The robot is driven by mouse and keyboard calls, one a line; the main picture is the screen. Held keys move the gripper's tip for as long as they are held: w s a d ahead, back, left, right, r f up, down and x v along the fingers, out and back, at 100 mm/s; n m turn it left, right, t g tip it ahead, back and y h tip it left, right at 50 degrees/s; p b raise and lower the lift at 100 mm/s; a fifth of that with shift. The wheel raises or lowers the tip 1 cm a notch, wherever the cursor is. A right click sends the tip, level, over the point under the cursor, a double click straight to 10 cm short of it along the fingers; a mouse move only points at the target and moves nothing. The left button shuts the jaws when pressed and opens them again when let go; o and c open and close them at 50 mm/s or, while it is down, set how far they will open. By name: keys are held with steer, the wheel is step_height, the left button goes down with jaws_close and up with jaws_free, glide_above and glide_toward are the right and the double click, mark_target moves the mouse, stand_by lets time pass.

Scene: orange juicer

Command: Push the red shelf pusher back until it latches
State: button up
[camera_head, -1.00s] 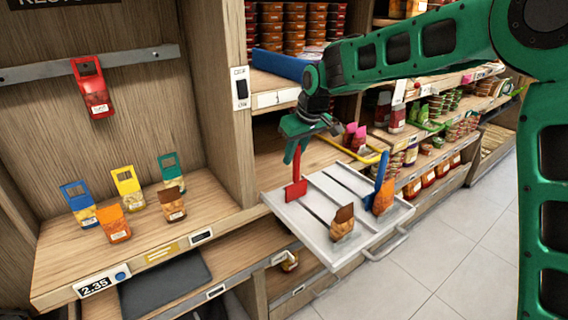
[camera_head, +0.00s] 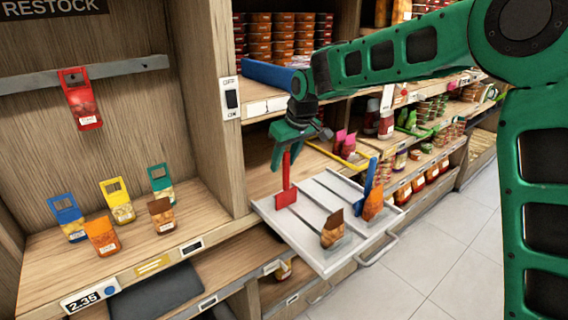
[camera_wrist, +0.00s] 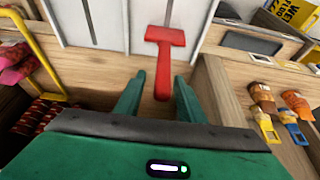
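The red shelf pusher (camera_head: 286,192) stands at the left back of a pale pull-out tray (camera_head: 318,262). It has a flat foot and an upright handle. My gripper (camera_head: 283,150) is above it, fingers pointing down at the top of the handle. In the wrist view, the red pusher (camera_wrist: 164,38) has its handle end between my two open fingertips (camera_wrist: 158,85), with visible gaps on both sides. In the head view my gripper partly hides the handle top. A blue pusher (camera_head: 368,180) stands at the right of the tray, behind an orange pouch (camera_head: 373,205).
A brown pouch (camera_head: 332,232) stands near the tray's front. A yellow rail (camera_head: 335,157) runs behind the tray. A wooden upright (camera_head: 230,165) is close on the left, beside a shelf with several coloured pouches (camera_head: 104,236). The floor (camera_head: 430,265) at right is clear.

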steer(key=v, duration=1)
steer(key=s+d+f+m+h, duration=0.15)
steer(key=s+d, duration=0.35)
steer(key=d, duration=0.5)
steer(key=s+d+f+m+g+h, duration=0.1)
steer(key=s+d+m, duration=0.3)
steer(key=d, duration=0.6)
steer(key=s+d+f+m+h, duration=0.1)
steer(key=s+d+m, duration=0.1)
steer(key=s+d, duration=0.6)
steer(key=s+d+f+m, duration=0.2)
steer(key=s+d+f, duration=0.1)
steer(key=s, duration=0.4)
steer(key=s+d+f+m+g, duration=0.1)
steer(key=s+d+f+m, duration=0.1)
steer(key=s+d, duration=0.3)
steer(key=s+d+f+m+g, duration=0.1)
steer(key=s+d+f+m, duration=0.1)
steer(key=s, duration=0.9)
steer(key=d+f+y, duration=0.1)
steer(key=d, duration=0.1)
steer(key=shift+s+d+f+m, duration=0.15)
steer(key=shift+d+f+m, duration=0.1)
steer(key=shift+f+m, duration=0.15)
steer(key=shift+g, duration=0.3)
